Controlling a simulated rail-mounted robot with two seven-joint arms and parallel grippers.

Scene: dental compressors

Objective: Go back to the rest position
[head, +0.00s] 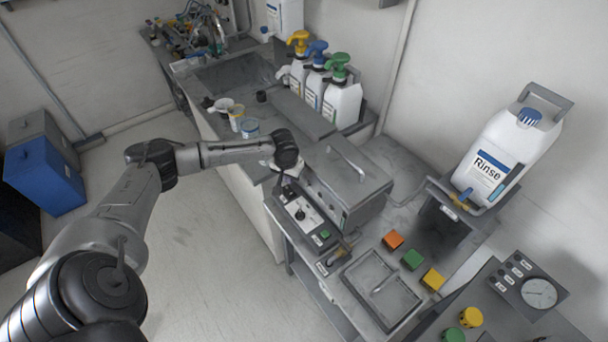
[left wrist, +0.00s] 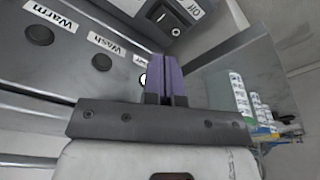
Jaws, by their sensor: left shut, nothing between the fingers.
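My left arm reaches in from the left in the head view. Its gripper (head: 282,170) is at the front left of the grey lidded machine (head: 345,178), by the control panel, and is partly hidden by the wrist. In the left wrist view the purple fingers of my left gripper (left wrist: 166,80) are together with nothing between them. They are in front of a grey panel (left wrist: 70,65) with round dark buttons labelled "Warm" and "Wash", and a switch (left wrist: 168,17) marked "Off" is above. My right gripper does not show.
A Rinse bottle (head: 505,150) stands in a holder at the right. A metal tray (head: 345,283) and orange, green and yellow blocks (head: 412,260) lie on the counter. Several pump bottles (head: 342,103) stand at the back.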

